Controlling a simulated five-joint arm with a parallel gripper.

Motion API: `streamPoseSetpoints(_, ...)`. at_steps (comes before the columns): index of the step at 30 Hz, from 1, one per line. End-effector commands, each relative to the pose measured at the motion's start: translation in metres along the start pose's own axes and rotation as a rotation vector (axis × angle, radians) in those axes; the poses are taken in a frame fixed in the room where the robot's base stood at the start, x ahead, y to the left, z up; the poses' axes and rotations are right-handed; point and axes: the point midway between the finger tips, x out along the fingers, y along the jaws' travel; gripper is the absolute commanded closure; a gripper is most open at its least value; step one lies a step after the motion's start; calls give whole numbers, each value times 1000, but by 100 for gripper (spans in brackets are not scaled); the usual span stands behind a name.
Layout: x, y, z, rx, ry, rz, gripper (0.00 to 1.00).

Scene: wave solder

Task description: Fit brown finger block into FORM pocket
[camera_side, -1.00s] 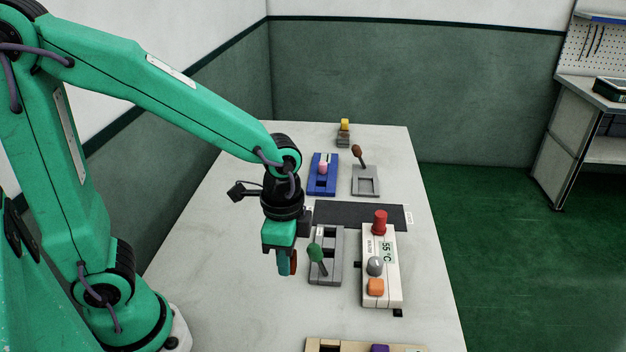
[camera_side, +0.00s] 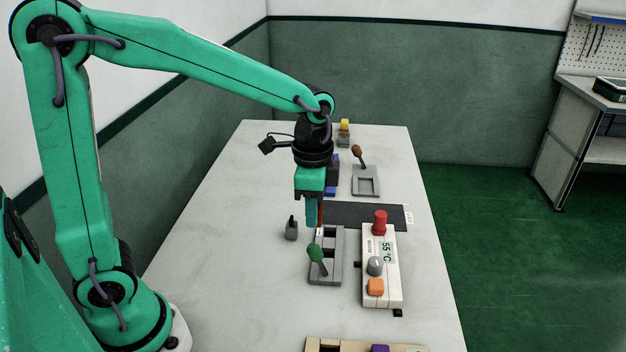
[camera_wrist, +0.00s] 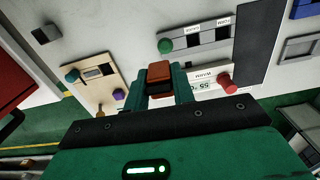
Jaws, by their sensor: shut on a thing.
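My gripper (camera_side: 312,215) is shut on the brown finger block (camera_wrist: 160,72). In the wrist view the block sits between the two green fingertips (camera_wrist: 160,82). In the side view only a thin reddish-brown edge of the block (camera_side: 321,212) shows beside the fingers. The gripper points down and looks to be above the far end of a grey two-pocket fixture (camera_side: 341,262), apart from it. That fixture also shows in the wrist view (camera_wrist: 208,46), with a small label by each pocket, too small to read surely. A green-knobbed lever (camera_side: 315,253) stands at its near end.
Right of the fixture is a white panel (camera_side: 393,285) with a red knob (camera_side: 380,221). A dark strip (camera_side: 372,216) lies behind it. A small grey block (camera_side: 291,232) stands at left. A grey fixture with a brown-knobbed lever (camera_side: 366,190) is farther back. The left tabletop is clear.

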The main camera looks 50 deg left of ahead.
Motion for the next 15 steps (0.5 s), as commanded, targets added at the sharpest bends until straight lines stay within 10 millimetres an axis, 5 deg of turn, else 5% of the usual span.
streamPoseSetpoints(9,2,-81,-18,-18,-1,1,100)
streamPoseSetpoints(15,6,-114,-21,-21,0,1,100)
